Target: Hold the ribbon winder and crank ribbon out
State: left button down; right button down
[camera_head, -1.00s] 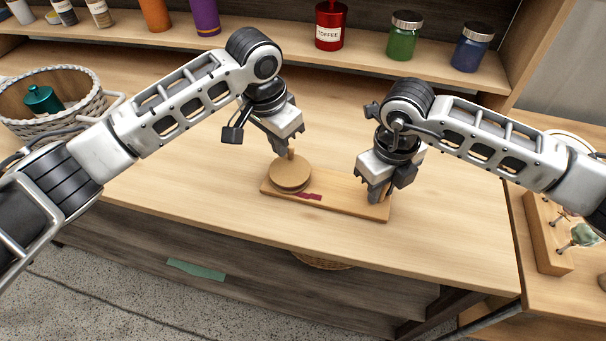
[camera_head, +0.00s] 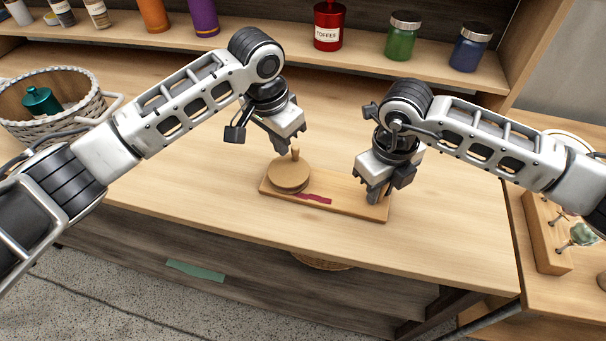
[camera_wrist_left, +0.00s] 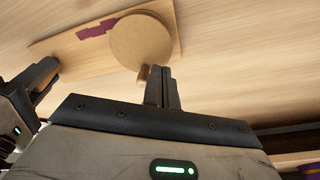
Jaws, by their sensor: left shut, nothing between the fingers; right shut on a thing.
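The ribbon winder's wooden board (camera_head: 345,203) lies on the counter, with a round wooden disc (camera_head: 289,176) at its left end. An upright crank peg (camera_head: 295,155) stands on the disc's far side. Dark red ribbon (camera_head: 314,198) lies along the board from the disc toward the right; it also shows in the left wrist view (camera_wrist_left: 95,30). My left gripper (camera_head: 282,149) is shut and empty, its fingertips close beside the peg; I cannot tell whether they touch. My right gripper (camera_head: 376,198) is shut on the board's right end, hiding part of it.
A back shelf (camera_head: 350,58) holds jars and bottles. A wooden rack (camera_head: 545,235) stands at the right. The counter's front edge runs just before the board, with free counter to its left.

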pick_arm(q)
notch_tip(320, 180, up, 6)
jog(key=shift+a, duration=0.15)
dwell(0.6)
pick_arm(e)
jog(key=c, duration=1.2)
grip_release()
jog(key=shift+o, duration=0.2)
notch_tip(320, 180, up, 12)
jog(key=shift+s+a, duration=0.1)
jog(key=shift+a, duration=0.05)
